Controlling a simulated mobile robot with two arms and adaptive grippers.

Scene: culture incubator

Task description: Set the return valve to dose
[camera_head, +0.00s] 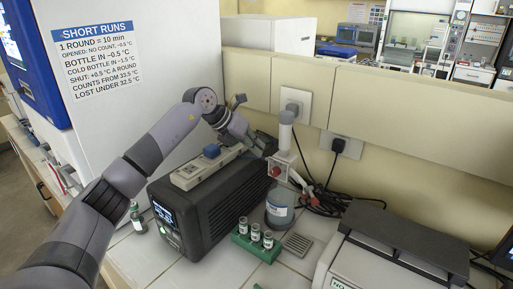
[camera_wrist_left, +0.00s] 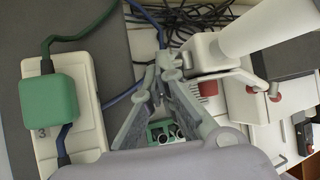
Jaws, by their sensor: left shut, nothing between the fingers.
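A white upright dispenser (camera_head: 285,135) with a red knob (camera_head: 275,171) on its white block stands behind the round labelled vessel (camera_head: 280,208). I cannot tell for sure which part is the return valve or how it is set. The left wrist view shows the white block with a red knob (camera_wrist_left: 274,91) and another red part (camera_wrist_left: 208,88) right of my fingers. My left gripper (camera_head: 262,149) is shut and empty, just left of the dispenser. In the left wrist view its fingertips (camera_wrist_left: 167,63) meet beside the white fitting; contact is unclear. My right gripper is not in view.
A black box (camera_head: 205,205) carries a white strip (camera_head: 190,176) with a blue block (camera_head: 211,150). A green rack (camera_head: 255,245) holds several vials. Dark cables (camera_head: 335,195) lie behind. A grey-lidded machine (camera_head: 400,245) stands right. Some bare tiles (camera_head: 225,268) show in front.

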